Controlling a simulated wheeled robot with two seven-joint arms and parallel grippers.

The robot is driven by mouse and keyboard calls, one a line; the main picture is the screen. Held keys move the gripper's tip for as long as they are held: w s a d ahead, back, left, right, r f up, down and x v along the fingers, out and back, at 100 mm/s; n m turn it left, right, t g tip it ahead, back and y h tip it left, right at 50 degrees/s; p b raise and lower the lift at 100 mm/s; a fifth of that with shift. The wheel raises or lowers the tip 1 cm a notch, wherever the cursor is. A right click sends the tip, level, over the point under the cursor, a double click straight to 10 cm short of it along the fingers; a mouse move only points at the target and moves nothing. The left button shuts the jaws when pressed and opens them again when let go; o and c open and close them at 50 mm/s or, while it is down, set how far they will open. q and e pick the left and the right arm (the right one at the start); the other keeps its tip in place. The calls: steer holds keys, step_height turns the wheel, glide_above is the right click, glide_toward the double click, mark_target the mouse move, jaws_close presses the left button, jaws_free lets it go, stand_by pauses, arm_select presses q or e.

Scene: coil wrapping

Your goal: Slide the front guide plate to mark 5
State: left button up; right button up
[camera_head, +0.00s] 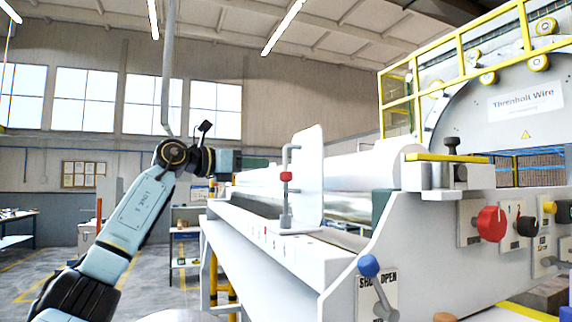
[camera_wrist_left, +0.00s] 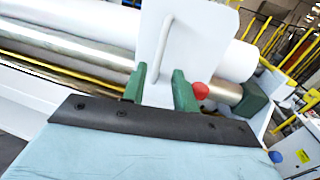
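The front guide plate (camera_head: 309,170) is a white upright plate on the machine's front rail (camera_head: 262,238). A grey handle bar with a red knob (camera_head: 286,177) stands on its near side. My left gripper (camera_head: 262,163) is left of the plate, with its fingers pointing toward it. In the left wrist view, the two green fingers (camera_wrist_left: 160,88) are apart, with the plate (camera_wrist_left: 185,38) and handle bar (camera_wrist_left: 163,48) beyond them. The red knob (camera_wrist_left: 200,90) is beside the right finger. Small marks on the rail are too small to read. My right gripper is out of view.
Long rollers (camera_head: 352,172) run behind the plate. A blue-knobbed lever (camera_head: 369,266) and a red knob (camera_head: 490,222) are on the machine's front at right. A yellow railing (camera_head: 470,60) stands above. Open floor lies at left.

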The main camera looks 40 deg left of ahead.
arm_select(q)
steer(key=p, duration=0.2)
glide_above(286, 184)
steer(key=shift+w+a, duration=0.2)
steer(key=shift+a, duration=0.1)
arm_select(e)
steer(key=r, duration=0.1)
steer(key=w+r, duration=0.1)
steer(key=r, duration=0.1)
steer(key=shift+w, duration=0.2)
arm_select(q)
jaws_close()
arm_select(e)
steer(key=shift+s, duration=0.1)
